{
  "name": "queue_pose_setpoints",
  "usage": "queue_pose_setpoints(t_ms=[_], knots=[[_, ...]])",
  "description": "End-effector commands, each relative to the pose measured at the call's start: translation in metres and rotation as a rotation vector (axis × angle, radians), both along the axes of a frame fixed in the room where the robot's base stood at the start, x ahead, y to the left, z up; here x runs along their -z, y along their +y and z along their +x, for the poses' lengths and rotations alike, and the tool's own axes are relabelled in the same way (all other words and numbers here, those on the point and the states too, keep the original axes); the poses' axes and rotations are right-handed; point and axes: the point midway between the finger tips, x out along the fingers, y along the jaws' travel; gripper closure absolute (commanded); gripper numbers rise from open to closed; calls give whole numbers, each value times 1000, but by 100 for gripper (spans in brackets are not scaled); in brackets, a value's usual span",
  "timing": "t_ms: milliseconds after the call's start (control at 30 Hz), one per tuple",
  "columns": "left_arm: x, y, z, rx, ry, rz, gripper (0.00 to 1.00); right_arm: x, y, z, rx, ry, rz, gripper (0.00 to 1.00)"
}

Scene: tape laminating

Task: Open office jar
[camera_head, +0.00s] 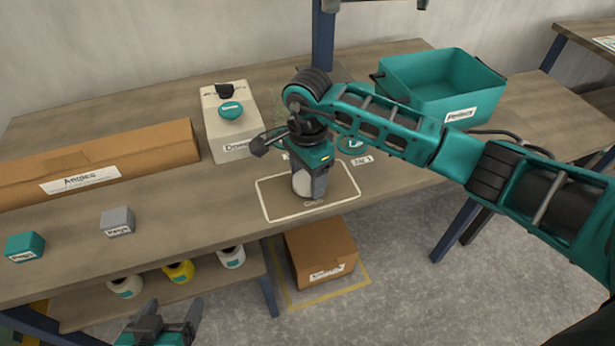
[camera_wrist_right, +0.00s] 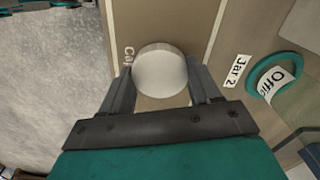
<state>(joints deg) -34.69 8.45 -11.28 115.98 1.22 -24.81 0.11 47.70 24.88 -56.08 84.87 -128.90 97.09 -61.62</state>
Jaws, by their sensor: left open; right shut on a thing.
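My right gripper (camera_head: 311,186) is shut on a pale round cap (camera_wrist_right: 160,72), which sits between its fingers. The cap also shows in the head view (camera_head: 302,183), over a bordered mat (camera_head: 337,190) lettered like "Caps". I cannot tell whether the cap touches the mat. A teal ring with a label starting "Offi" (camera_wrist_right: 256,82) lies to the right in the wrist view, beside a "Jar 2" label (camera_wrist_right: 237,71). Clear glass shows near that ring; the jar is mostly hidden behind my right arm in the head view. My left gripper (camera_head: 168,328) is open and empty, low at the front left.
A teal bin (camera_head: 430,85) stands at the back right. A beige box (camera_head: 232,145) with a teal-topped item and a long cardboard box (camera_head: 100,158) stand left. Two small blocks (camera_head: 25,246) (camera_head: 117,222) sit near the front. Several cups (camera_head: 178,271) stand on a lower shelf.

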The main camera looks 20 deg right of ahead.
Motion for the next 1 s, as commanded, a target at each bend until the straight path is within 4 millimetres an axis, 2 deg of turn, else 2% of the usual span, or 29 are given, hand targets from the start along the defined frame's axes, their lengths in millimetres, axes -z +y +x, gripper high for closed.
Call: queue_pose_setpoints(t_ms=[67, 267, 400, 433, 700, 1000], knots=[[0, -1, 0, 2, 0, -1, 20, 7, 0, 0, -1, -1, 0, 75], [-5, -3, 1, 5, -7, -5, 20, 7, 0, 0, -1, -2, 0, 75], [0, -3, 1, 5, -7, -7, 20, 11, 0, 0, -1, -2, 0, 75], [-1, -4, 2, 6, -7, -7, 20, 11, 0, 0, -1, -1, -1, 37], [-3, -4, 3, 6, -9, -7, 20, 10, 0, 0, -1, -1, -1, 13], [-7, -4, 3, 6, -10, -6, 20, 6, 0, 0, -1, -2, 1, 13]])
